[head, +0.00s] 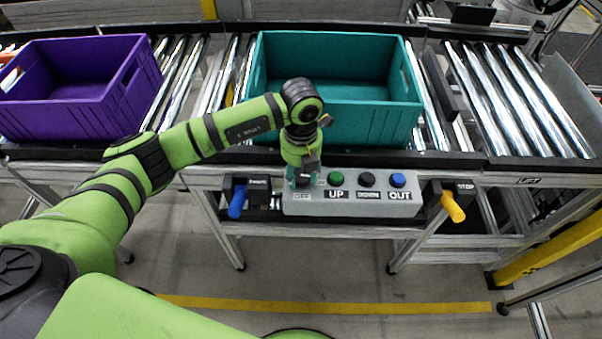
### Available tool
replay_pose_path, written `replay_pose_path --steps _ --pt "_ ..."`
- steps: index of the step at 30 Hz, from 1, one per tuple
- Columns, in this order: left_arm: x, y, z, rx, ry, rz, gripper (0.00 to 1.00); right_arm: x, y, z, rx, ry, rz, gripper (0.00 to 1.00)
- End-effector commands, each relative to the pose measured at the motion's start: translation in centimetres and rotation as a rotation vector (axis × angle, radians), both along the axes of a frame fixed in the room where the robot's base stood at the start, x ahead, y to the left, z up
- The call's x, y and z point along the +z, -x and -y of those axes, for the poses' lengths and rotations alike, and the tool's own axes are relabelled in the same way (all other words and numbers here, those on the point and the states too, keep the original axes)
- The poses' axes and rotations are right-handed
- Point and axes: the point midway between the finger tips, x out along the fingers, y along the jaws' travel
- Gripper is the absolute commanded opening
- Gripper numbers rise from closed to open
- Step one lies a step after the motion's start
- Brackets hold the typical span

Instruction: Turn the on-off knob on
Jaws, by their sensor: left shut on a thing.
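A grey control box (350,205) is mounted on the front of the conveyor frame. The on-off knob is at its left end, above the "OFF" label (301,201), and is mostly hidden by my gripper. My left gripper (302,181) points down over that spot and is shut on the knob. Which way the knob is turned cannot be seen. To its right on the box are a green button (336,178) marked "UP", a black button (367,179) marked "DOWN" and a blue button (398,180) marked "OUT". My right gripper is not in view.
A blue lever (237,203) sits left of the box and a yellow lever (453,207) right of it. A teal crate (374,124) and a purple crate (128,104) stand on the rollers behind. The floor in front is clear, with a yellow line (330,306).

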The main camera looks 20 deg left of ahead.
Motion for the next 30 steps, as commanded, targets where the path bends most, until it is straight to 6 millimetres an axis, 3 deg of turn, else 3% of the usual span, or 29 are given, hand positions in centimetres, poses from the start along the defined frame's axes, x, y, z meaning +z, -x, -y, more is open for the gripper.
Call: replay_pose_path --steps 10,27,28,29,30 --pt "-0.17 0.14 0.05 0.144 0.001 -0.004 0.13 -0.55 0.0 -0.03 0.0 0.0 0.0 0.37" --pt "-0.14 0.13 0.04 0.172 0.001 -0.005 0.13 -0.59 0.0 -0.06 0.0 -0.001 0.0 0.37" --pt "-0.14 0.13 0.04 0.172 0.001 -0.005 0.58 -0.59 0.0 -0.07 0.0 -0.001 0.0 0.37" --pt "-0.13 0.13 0.05 0.172 0.001 -0.004 0.69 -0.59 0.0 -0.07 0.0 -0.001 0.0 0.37" --pt "-0.12 0.12 0.04 0.171 0.001 -0.004 0.69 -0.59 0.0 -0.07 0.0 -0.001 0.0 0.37"
